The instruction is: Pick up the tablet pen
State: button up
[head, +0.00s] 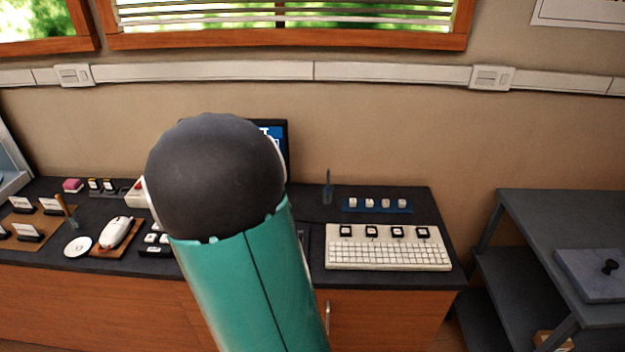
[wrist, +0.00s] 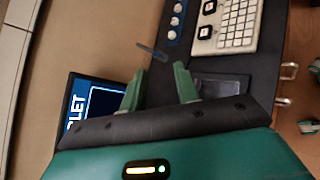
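The pen (head: 328,187), slim and dark blue, stands upright in a small base on the dark counter near the wall in the head view. It also shows in the wrist view (wrist: 152,52), just beyond the fingertips and roughly between their lines. My gripper (wrist: 159,70) is open, its two green fingers apart with nothing between them. In the head view my arm hides the gripper. A dark flat tablet (wrist: 222,88) lies on the counter to the right of the fingers in the wrist view.
A screen reading "TABLET" (wrist: 95,105) stands left of the fingers in the wrist view. A cream keyboard (head: 388,256) and a blue strip with white keycaps (head: 377,205) lie right of the pen in the head view. A mouse (head: 115,232) sits at left.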

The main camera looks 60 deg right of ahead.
jog(key=d+f+n+h, duration=0.3)
jog(key=d+f+n, duration=0.1)
jog(key=d, duration=0.4)
jog(key=n+t+h, duration=0.2)
jog(key=n+t, duration=0.1)
jog(key=n, duration=0.4)
send_near(328, 174)
jog(key=d, duration=0.5)
jog(key=shift+f, duration=0.25)
jog(key=d, duration=0.5)
jog(key=shift+s+d, duration=0.1)
jog(key=shift+d, duration=0.25)
grip_shut()
